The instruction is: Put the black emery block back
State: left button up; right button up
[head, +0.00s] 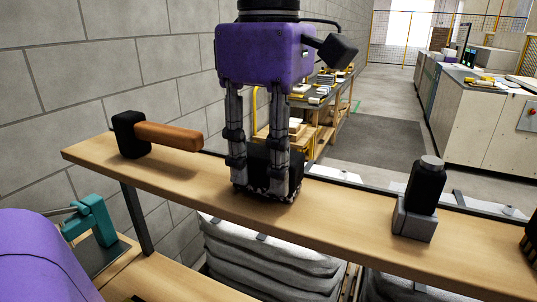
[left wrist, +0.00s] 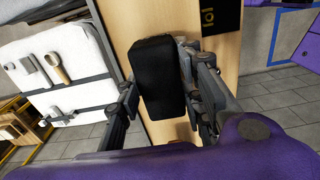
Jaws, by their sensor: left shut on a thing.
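The black emery block (head: 258,160) is between the fingers of my left gripper (head: 258,185), over the middle of the wooden shelf plank (head: 340,210). The gripper points down and is shut on the block, with a finger on each side. The block's speckled lower edge is at or just above the plank; I cannot tell if it touches. In the left wrist view the block (left wrist: 158,75) shows as a dark, upright rectangle between the two fingers, with the plank behind it. My right gripper is not in view.
A black-headed tool with an orange handle (head: 165,135) lies on the plank to the left. A grey and black upright tool (head: 418,200) stands to the right, and a dark thing is cut off at the right edge. Grey sacks (head: 270,265) lie below. A block wall is behind.

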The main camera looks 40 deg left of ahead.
aim_at(268, 152)
pick_arm(q)
jog(key=shift+f, duration=0.1)
jog(key=o, duration=1.2)
jog(key=shift+o, duration=0.2)
notch_tip(268, 152, up, 12)
